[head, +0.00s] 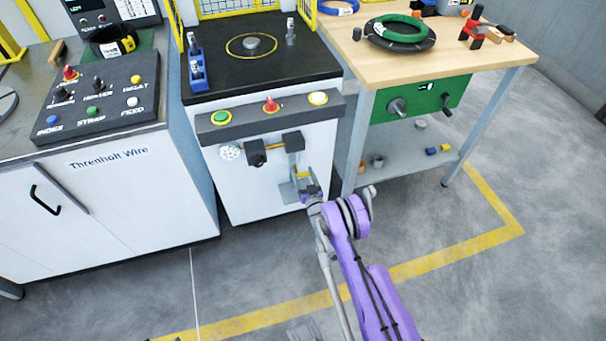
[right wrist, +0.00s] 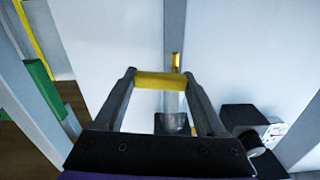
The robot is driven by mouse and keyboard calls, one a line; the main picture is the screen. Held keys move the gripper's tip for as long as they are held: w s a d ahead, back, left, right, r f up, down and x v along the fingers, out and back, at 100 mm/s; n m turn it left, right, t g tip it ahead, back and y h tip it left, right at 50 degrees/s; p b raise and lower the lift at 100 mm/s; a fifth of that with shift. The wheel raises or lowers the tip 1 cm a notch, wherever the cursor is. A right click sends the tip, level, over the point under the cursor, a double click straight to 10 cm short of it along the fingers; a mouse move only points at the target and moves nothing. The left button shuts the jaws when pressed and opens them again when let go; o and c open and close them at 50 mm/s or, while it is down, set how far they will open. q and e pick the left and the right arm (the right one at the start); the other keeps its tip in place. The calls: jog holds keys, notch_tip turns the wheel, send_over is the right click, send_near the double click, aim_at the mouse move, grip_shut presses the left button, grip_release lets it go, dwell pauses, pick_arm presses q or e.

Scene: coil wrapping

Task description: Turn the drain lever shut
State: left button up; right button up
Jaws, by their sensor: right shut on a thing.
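The drain lever shows as a yellow bar (right wrist: 162,80) in the right wrist view, lying crosswise between my fingertips. In the head view its yellow part (head: 303,175) is small, low on the front of the white machine cabinet, beside a grey bracket (head: 287,192). My right gripper (head: 307,190) is at the lever; in the right wrist view its two fingers (right wrist: 162,84) are shut on the bar, one at each end. Behind the bar stands a grey metal fitting (right wrist: 172,122) with a short yellow upright piece above it.
Above the lever are a dark valve block (head: 257,152), a round gauge (head: 230,152) and a button panel (head: 270,110). A workbench leg (head: 355,145) stands close on the right. A control cabinet (head: 110,190) is on the left. The floor in front is open.

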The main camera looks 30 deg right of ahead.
jog(key=c, duration=0.7)
jog(key=shift+n+b, duration=0.3)
jog(key=shift+c, duration=0.2)
jog(key=shift+r+n+b, duration=0.1)
jog(key=shift+n+b, duration=0.25)
jog(key=shift+n, duration=0.05)
jog(key=shift+r, duration=0.1)
jog(key=o, duration=1.3)
jog(key=shift+s, duration=0.1)
